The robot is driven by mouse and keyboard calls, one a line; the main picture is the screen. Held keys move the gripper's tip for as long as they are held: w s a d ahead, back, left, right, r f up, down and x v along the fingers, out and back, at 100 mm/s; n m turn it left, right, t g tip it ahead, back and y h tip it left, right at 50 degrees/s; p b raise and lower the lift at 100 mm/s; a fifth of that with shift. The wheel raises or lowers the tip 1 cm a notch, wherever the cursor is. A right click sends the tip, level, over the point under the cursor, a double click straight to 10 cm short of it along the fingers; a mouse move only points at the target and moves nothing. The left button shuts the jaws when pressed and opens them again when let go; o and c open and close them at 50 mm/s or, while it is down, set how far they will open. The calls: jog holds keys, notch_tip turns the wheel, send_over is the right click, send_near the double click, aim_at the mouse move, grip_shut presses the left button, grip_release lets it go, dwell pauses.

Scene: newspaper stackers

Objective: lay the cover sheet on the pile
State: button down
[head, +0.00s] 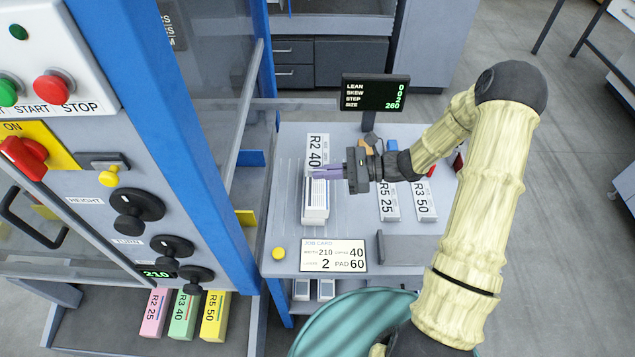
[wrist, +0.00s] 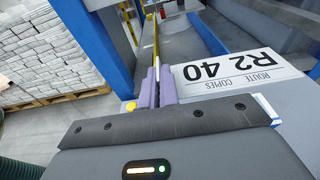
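The cover sheet (head: 316,146), a white slip printed R2 40, is beside my gripper's purple fingers (head: 325,172). It also shows large on the right in the wrist view (wrist: 235,70), its edge against the right finger. The fingers (wrist: 158,88) are nearly together and appear shut on that edge, though the contact itself is hidden. The white pile (head: 315,208) stands on the grey table, just nearer than the fingers in the head view. The sheet looks raised and reaches away beyond the pile's visible part.
Slips R5 25 (head: 389,205) and R3 50 (head: 424,203) lie on the table (head: 285,215) to the right. A job card (head: 333,255) lies at the front. A screen (head: 375,92) stands behind. The blue-framed machine (head: 205,150) borders the left side.

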jog(key=shift+a, duration=0.1)
send_over(323, 200)
jog(key=shift+f, duration=2.9)
notch_tip(323, 200, down, 4)
jog(key=shift+f+p, duration=0.1)
jog(key=shift+p, duration=0.25)
jog(key=shift+f, duration=0.15)
jog(key=c, duration=2)
grip_release()
jog(key=shift+c, duration=0.2)
jog(key=o, duration=0.4)
